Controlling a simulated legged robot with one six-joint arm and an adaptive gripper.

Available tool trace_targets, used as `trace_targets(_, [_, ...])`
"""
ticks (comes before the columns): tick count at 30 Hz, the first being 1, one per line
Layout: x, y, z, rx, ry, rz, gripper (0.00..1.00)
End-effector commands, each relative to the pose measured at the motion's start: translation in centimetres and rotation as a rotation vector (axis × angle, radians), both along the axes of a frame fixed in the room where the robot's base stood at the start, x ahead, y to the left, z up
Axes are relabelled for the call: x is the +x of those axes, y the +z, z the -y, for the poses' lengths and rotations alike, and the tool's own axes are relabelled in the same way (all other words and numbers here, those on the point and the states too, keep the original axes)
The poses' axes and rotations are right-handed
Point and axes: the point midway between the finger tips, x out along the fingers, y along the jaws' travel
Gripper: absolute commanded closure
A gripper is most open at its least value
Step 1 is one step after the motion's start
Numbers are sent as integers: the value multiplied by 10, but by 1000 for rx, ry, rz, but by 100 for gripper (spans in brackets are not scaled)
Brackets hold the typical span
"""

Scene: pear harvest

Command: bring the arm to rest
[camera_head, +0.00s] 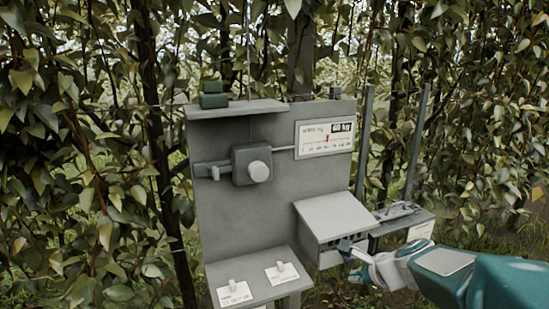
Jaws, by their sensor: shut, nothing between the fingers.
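My gripper (352,250) is at the lower right, at the end of my teal and white arm, which reaches in from the right edge. Its fingers are small in the picture; they look closed and hold nothing. It is in front of the lower part of a grey sloped box (335,216) on the right of a grey panel. I cannot tell whether the fingertips touch the box.
A tray (402,214) and posts (416,145) stand right. Leafy hedge surrounds everything.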

Motion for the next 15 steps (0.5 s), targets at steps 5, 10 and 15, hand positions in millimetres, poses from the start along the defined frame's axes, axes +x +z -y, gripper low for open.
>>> trace_targets(5, [-59, 28, -37, -317, 418, 88, 100])
trace_targets(10, [-117, 41, -54, -623, 800, 154, 100])
trace_targets(15, [-173, 45, -55, -933, 1162, 194, 100])
